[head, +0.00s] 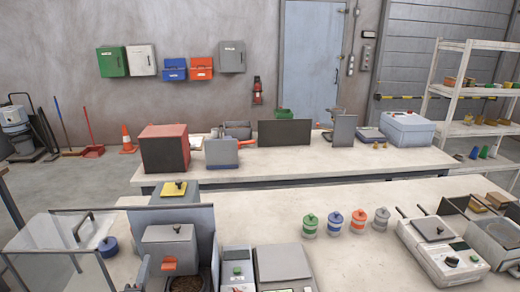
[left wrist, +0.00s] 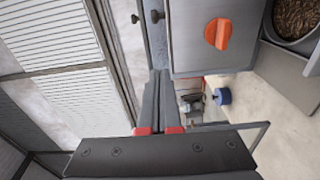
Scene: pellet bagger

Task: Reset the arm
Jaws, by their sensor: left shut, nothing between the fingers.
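My left gripper (left wrist: 160,76) shows in the left wrist view, its two dark fingers with red bases pressed together and empty. It points toward the side of a grey machine box (left wrist: 212,40) with an orange knob (left wrist: 216,33). My right gripper is in neither view.
Clear panels with dark handles (head: 82,228) stand left of the machine. A blue-lidded jar (head: 107,246) sits behind them. Several coloured jars (head: 334,223) and a scale-like device (head: 440,250) stand to the right.

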